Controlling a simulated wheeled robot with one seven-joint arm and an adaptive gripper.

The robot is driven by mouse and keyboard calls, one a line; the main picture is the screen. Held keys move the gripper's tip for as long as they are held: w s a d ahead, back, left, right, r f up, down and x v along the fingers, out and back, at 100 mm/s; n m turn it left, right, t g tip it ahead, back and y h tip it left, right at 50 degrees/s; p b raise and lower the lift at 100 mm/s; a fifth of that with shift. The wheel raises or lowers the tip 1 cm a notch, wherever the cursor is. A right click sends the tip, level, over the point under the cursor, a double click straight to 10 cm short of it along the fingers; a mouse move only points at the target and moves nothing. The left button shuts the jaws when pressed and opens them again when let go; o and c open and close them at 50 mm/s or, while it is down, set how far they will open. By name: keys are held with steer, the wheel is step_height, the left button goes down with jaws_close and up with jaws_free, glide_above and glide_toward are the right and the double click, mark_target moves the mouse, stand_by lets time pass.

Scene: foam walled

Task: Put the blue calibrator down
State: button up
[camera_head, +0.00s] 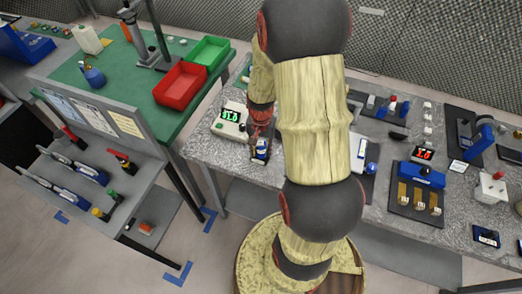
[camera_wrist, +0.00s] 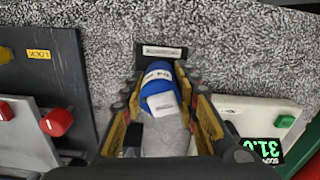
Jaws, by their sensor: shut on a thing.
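The blue calibrator (camera_wrist: 160,82), blue at its far end and pale grey nearer the wrist, with a white label, sits between the fingers of my gripper (camera_wrist: 162,92) in the wrist view. My gripper is shut on it. In the head view the calibrator (camera_head: 262,150) shows small and blue at the front of the speckled grey bench (camera_head: 200,150), below my gripper (camera_head: 261,134). A small dark label plate (camera_wrist: 160,52) lies on the bench just beyond its blue end. I cannot tell whether the calibrator touches the bench.
A white device with a green display (camera_head: 230,119) stands close by on the left; it also shows at right in the wrist view (camera_wrist: 260,120). A panel with red knobs (camera_wrist: 40,100) is on the calibrator's other side. Speckled bench is bare beyond the plate.

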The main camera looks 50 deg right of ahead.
steer(key=shift+f, duration=0.15)
steer(key=o, duration=1.1)
step_height(320, 180, up, 12)
steer(key=p, duration=0.3)
steer(key=s+a+r+n+t, duration=0.2)
steer(key=a+r+n, duration=0.2)
steer(key=a+r, duration=0.3)
steer(key=s+a+r+n+t, duration=0.1)
steer(key=s+a+r+n, duration=0.2)
steer(key=a+r, duration=0.4)
steer(key=s+a+r+n+t, duration=0.2)
steer(key=a+r+n, duration=0.3)
steer(key=a+r, duration=0.2)
steer(key=shift+s+a+r+t, duration=0.15)
steer(key=shift+a+r, duration=0.05)
steer(key=shift+a, duration=0.25)
steer(key=shift+s+a+r+t, duration=0.15)
steer(key=shift+a+r, duration=0.05)
steer(key=shift+a, duration=0.2)
